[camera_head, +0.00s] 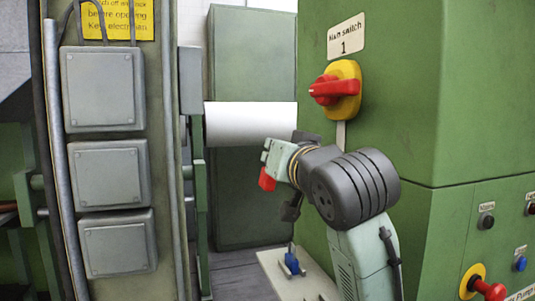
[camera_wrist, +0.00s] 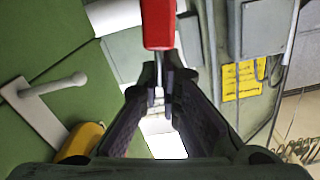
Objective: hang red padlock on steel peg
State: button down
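The red padlock (camera_head: 267,178) hangs at my gripper, out in front of the green cabinet. In the wrist view, the padlock's red body (camera_wrist: 158,22) is at the top centre, and its thin metal shackle runs between the fingertips. My gripper (camera_wrist: 161,90) is shut on the padlock's shackle. The steel peg (camera_wrist: 55,86) sticks out from a pale plate on the green panel at the left of the wrist view, apart from the padlock. In the head view my arm hides the peg; only a pale strip (camera_head: 341,133), likely its plate, shows below the main switch.
A red and yellow main switch (camera_head: 337,88) sits on the green cabinet; its yellow part (camera_wrist: 82,142) shows in the wrist view. A blue object (camera_head: 292,263) stands on a pale shelf (camera_head: 272,264) below. Grey boxes (camera_head: 102,88) line the left. A push-button panel is at the lower right.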

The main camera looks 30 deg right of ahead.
jog(key=s+d+f, duration=0.1)
jog(key=s+d, duration=0.1)
jog(key=d, duration=0.6)
dwell(0.9)
jog(key=shift+s+d, duration=0.1)
jog(key=shift+s+d+f, duration=0.1)
jog(key=shift+d, duration=0.2)
jog(key=c, duration=2.3)
grip_release()
jog(key=shift+a, duration=0.1)
jog(key=o, duration=0.6)
jog(key=shift+d, duration=0.2)
jog(key=v, duration=1.2)
jog(key=shift+a+r, duration=0.3)
jog(key=shift+a, duration=0.15)
